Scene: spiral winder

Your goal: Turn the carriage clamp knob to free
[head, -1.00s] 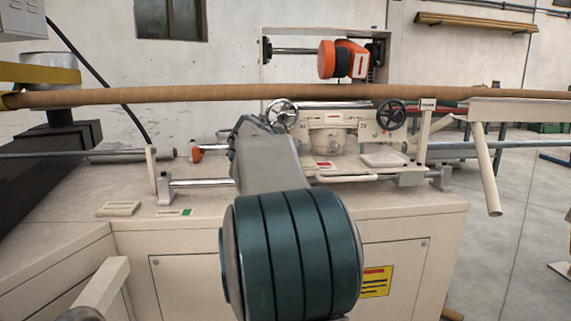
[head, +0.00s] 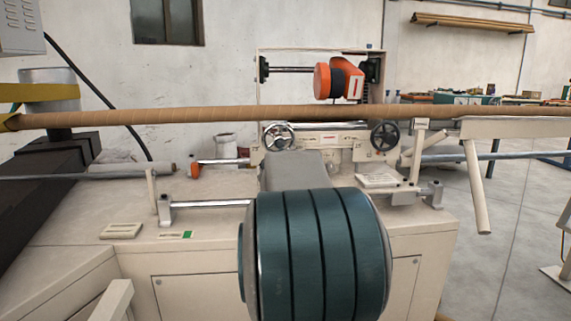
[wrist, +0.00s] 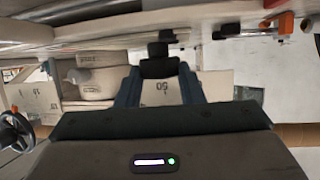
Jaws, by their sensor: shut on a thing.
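The black carriage clamp knob (wrist: 160,62) shows at the centre of the wrist view, below a small black stem. My gripper (wrist: 158,82) is shut on it, with one blue-grey finger on each side. A pale plate with dark printed marks lies behind the fingers. The knob's setting cannot be read. In the head view the cream carriage (head: 330,136) sits under the long brown tube, and my arm hides its lower middle, the knob and my gripper.
A long brown tube (head: 200,117) crosses above the carriage. Two handwheels (head: 279,136) (head: 385,135) stick out at the carriage's front. A red-orange rod end (head: 194,170) lies to its left, and a pale tray (head: 382,181) to its right. The cabinet top at left is mostly clear.

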